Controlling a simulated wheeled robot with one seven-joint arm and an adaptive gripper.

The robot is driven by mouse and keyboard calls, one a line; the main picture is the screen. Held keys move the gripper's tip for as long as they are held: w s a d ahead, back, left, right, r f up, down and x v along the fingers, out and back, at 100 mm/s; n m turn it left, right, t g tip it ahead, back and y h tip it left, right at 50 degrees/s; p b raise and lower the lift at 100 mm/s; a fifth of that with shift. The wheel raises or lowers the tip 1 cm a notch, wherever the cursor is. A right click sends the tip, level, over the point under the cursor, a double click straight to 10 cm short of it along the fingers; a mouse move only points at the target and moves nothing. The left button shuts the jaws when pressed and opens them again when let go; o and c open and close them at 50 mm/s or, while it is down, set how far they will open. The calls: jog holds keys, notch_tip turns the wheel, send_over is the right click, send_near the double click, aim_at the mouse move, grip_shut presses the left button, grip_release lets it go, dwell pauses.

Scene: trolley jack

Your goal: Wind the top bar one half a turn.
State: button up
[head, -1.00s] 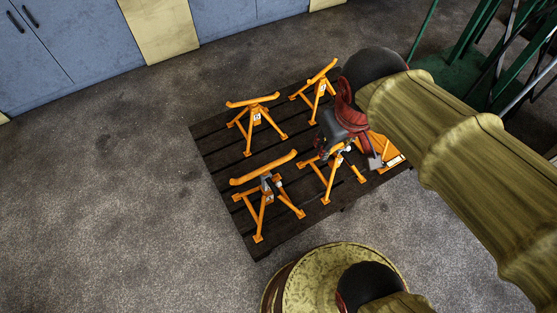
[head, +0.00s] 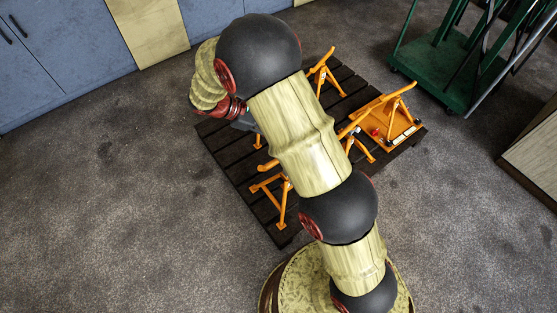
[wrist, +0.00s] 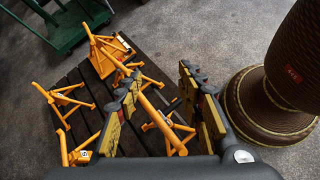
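Several orange stands with long top bars stand on a dark slatted pallet (head: 215,130). In the head view, one stand (head: 322,72) is at the back, one (head: 275,190) at the front left and one (head: 357,140) right of my arm. My arm hides much of the back-left stand (head: 257,140). In the wrist view, my gripper (wrist: 160,80) is open, its two fingers wide apart. An orange stand (wrist: 172,132) and part of a bar show between and beyond the fingers. I cannot tell whether the fingers touch any bar.
An orange flat-based jack (head: 395,125) lies at the pallet's right end. A green trolley (head: 440,65) stands at the back right, and a wooden-edged box (head: 530,150) at the right. Blue cabinets (head: 80,50) line the back. Floor at the left is clear.

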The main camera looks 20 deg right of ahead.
aim_at(265, 168)
jog(key=w+a+f+n+t+h, duration=0.1)
jog(key=f+n, duration=0.3)
jog(key=f, duration=0.6)
jog(key=w+a+f+n+t+h, duration=0.1)
jog(key=a+f+n+t+h, duration=0.2)
jog(key=f, duration=0.7)
jog(key=w+a+f+n+t+h, duration=0.1)
jog(key=f+n, duration=0.4)
jog(key=f, duration=0.5)
jog(key=shift+w+a+t+h+b, duration=0.3)
jog(key=shift+a+t+h, duration=0.2)
jog(key=shift+t+h, duration=0.4)
jog(key=shift+f, duration=0.25)
jog(key=shift+d, duration=0.3)
jog(key=shift+b+x, duration=0.9)
jog(key=shift+x, duration=2.65)
jog(key=c, duration=0.3)
grip_shut()
